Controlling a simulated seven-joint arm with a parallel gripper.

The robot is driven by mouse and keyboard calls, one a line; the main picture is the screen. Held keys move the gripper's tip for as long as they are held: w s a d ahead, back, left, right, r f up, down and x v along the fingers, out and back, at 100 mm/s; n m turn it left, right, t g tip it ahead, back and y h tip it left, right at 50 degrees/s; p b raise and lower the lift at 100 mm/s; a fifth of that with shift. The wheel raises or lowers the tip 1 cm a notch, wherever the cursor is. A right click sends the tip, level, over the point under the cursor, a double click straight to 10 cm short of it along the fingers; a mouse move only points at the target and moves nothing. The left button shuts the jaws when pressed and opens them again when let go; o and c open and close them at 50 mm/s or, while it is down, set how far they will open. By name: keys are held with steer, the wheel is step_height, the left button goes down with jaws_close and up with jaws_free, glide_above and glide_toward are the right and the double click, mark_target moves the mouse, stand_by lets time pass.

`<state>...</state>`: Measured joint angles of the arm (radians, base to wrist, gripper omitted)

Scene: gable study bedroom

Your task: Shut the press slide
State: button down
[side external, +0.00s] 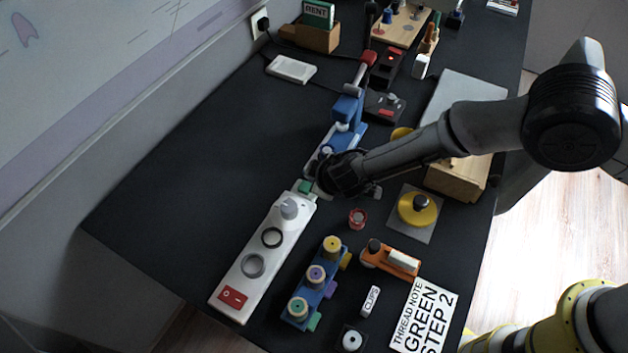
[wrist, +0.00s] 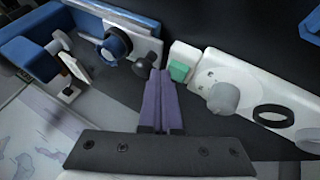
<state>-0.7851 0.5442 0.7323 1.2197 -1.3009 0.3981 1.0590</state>
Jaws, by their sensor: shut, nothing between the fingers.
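The blue press (side external: 347,108) stands near the middle of the dark bench in the side external view, with a red-ended lever at its far end. In the wrist view its blue frame (wrist: 130,20) runs along the top left, with a pale plate and a round blue part. A dark round knob (wrist: 146,67) sits at the near end of that plate, probably on the press slide; how far the slide stands out is unclear. My gripper (wrist: 160,73) is shut and empty, its purple fingertips close beside the knob; contact cannot be told. In the side view my wrist hides this end of the press.
A white panel (side external: 240,275) with a grey knob, rings and a red switch lies close by; its green block (wrist: 180,71) is just right of my fingertips. A blue peg stand (side external: 310,295), orange block (side external: 390,260) and yellow disc (side external: 418,210) stand nearby. The bench's left is clear.

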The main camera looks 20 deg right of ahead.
steer(key=w+d, duration=0.6)
steer(key=shift+d, duration=0.15)
steer(key=shift+w, duration=0.1)
stand_by(0.3)
